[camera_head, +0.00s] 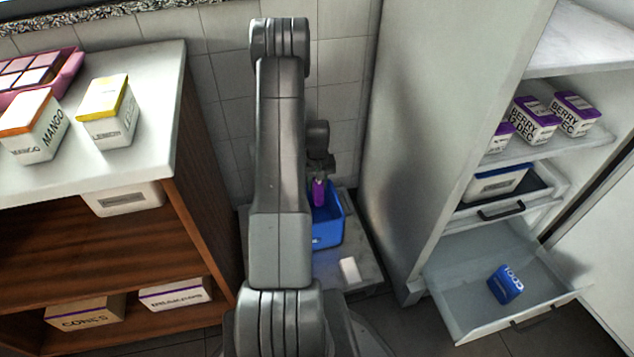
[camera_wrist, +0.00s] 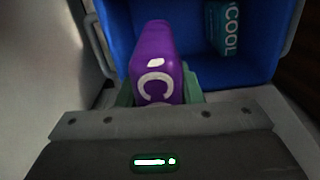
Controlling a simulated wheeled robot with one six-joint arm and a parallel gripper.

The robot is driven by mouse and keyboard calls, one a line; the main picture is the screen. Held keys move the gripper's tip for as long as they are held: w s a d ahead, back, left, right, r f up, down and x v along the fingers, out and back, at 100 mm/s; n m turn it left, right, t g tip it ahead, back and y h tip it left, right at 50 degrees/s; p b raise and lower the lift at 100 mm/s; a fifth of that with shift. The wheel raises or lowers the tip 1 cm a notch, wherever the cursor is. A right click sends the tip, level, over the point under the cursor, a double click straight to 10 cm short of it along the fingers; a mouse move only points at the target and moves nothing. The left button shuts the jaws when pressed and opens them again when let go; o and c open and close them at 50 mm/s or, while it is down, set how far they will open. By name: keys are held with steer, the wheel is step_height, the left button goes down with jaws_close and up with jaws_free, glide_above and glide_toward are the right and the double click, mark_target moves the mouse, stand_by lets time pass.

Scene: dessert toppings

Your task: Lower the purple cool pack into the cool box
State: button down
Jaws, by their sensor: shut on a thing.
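The purple cool pack (camera_wrist: 158,65) is upright between the fingers of my gripper (camera_wrist: 160,90), which is shut on it. In the head view the pack (camera_head: 319,193) shows small beside my dark arm, over the blue cool box (camera_head: 328,232). The wrist view shows the inside of the cool box (camera_wrist: 262,60) beyond and around the pack. A teal cool pack (camera_wrist: 221,28) with "COOL" on it lies inside the box, to the right. I cannot tell whether the purple pack touches the box. My arm hides the box's left part in the head view.
A white object (camera_head: 349,270) lies on the grey surface in front of the box. At right, an open fridge has a pulled-out drawer (camera_head: 470,316) holding a blue cool pack (camera_head: 506,284). At left, a counter (camera_head: 150,150) holds tubs. The box stands in the gap between.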

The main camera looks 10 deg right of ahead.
mark_target(317, 206)
steer(key=shift+f+b, duration=4.4)
steer(key=shift+f, duration=1.9)
steer(key=shift+f+b, duration=1.65)
steer(key=shift+f, duration=0.9)
steer(key=c, duration=0.9)
jaws_free()
steer(key=shift+r, duration=0.15)
step_height(317, 206, up, 14)
steer(key=p, duration=0.5)
steer(key=shift+f, duration=0.2)
